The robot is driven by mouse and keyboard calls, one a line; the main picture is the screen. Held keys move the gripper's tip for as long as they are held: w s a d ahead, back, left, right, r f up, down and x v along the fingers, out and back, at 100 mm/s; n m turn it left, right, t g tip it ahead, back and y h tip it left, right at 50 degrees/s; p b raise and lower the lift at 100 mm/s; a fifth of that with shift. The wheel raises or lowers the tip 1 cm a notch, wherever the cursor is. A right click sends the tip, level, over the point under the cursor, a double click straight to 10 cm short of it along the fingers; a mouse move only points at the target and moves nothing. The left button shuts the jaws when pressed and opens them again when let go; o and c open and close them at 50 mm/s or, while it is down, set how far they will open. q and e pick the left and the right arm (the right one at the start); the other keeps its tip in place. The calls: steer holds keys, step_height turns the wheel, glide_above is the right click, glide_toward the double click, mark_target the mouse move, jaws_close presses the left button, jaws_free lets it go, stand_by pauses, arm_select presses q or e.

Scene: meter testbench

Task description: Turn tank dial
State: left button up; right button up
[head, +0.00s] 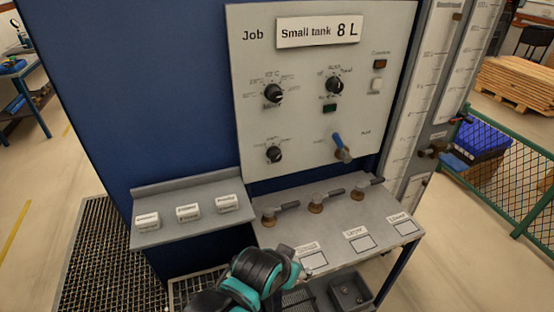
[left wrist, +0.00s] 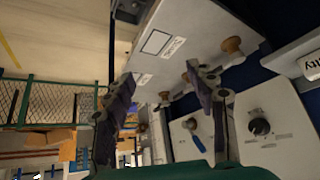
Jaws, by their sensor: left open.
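The grey panel (head: 235,60) carries three black dials: upper left (head: 272,93), upper right (head: 334,84) and lower left (head: 274,154). Their small labels are too blurred to tell which is the tank dial. A sign (head: 320,32) on the panel reads "Small tank 8 L". In the left wrist view a black dial (left wrist: 259,126) shows at the right, apart from my fingers. My left gripper (left wrist: 160,75) is open and empty, its two fingers spread. In the head view my arm comes up at the bottom centre, below the dials; its fingertips are not clear. My right gripper is out of view.
A blue-handled lever (head: 341,147) sits on the panel. Below it a grey bench (head: 385,215) juts out with several brass taps and label cards. A small shelf (head: 150,237) with three white blocks is at left. Clear tubes (head: 420,90) stand at right.

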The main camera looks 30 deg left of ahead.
arm_select(q)
steer(key=w+a+m+y, duration=0.3)
steer(key=w+a+m, duration=0.2)
steer(key=a, duration=0.1)
steer(key=m+t+y+b, duration=0.2)
steer(key=m+t+y, duration=0.2)
steer(key=m+y, duration=1.1)
glide_toward(277, 158)
step_height(277, 158, up, 3)
steer(key=a+m+h, duration=0.2)
steer(key=m+h, duration=0.2)
steer(key=shift+t+h, duration=0.3)
steer(key=b+x, duration=0.1)
steer(key=x, duration=0.6)
steer(key=shift+w+a+b, duration=0.1)
steer(key=shift+a+b, duration=0.25)
steer(key=c, duration=1.2)
